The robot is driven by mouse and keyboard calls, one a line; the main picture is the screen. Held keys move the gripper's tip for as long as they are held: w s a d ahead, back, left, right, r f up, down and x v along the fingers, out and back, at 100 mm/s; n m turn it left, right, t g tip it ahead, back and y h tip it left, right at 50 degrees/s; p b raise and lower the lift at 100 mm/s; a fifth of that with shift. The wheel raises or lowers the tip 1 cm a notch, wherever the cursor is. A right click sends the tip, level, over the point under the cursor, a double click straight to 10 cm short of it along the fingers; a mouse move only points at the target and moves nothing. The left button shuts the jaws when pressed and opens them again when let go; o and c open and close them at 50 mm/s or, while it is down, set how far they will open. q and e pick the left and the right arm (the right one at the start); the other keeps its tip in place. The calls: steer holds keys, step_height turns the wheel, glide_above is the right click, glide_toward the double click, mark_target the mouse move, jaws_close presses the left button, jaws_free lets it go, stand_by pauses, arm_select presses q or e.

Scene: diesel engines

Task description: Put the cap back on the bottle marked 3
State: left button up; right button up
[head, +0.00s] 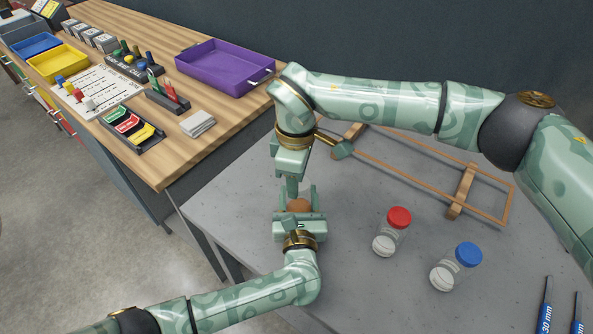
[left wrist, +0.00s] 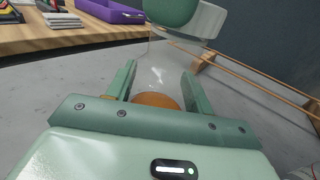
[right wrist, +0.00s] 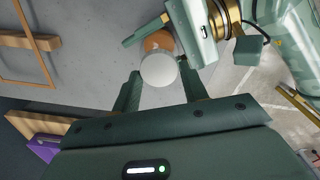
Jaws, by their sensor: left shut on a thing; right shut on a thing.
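My left gripper (head: 299,208) is shut on an orange-brown rounded thing (head: 299,205), which also shows low between its fingers in the left wrist view (left wrist: 158,100). My right gripper (head: 292,188) comes down from above, close over it. In the right wrist view a pale round thing (right wrist: 158,70) sits between the right fingers, overlapping the orange-brown thing (right wrist: 158,41). I cannot tell which is bottle and which is cap, or whether they touch. No number 3 is readable. A red-capped clear bottle (head: 391,231) and a blue-capped one (head: 455,267) stand to the right.
A wooden frame (head: 462,192) lies behind the bottles on the grey table (head: 350,290). Blue-handled tools (head: 545,312) lie at the lower right. The wooden bench (head: 226,130) at the left holds a purple tray (head: 226,80), a yellow bin (head: 58,63) and small items.

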steer(key=shift+f, duration=0.55)
stand_by(0.4)
steer(key=m, duration=0.5)
steer(key=shift+w+m, duration=0.1)
steer(key=shift+m, duration=0.2)
steer(key=shift+a+m, duration=0.2)
steer(key=shift+m, duration=1.3)
steer(key=shift+w+d+m, duration=0.1)
steer(key=shift+d+m, duration=0.15)
steer(key=shift+m, duration=0.35)
steer(key=o, duration=0.9)
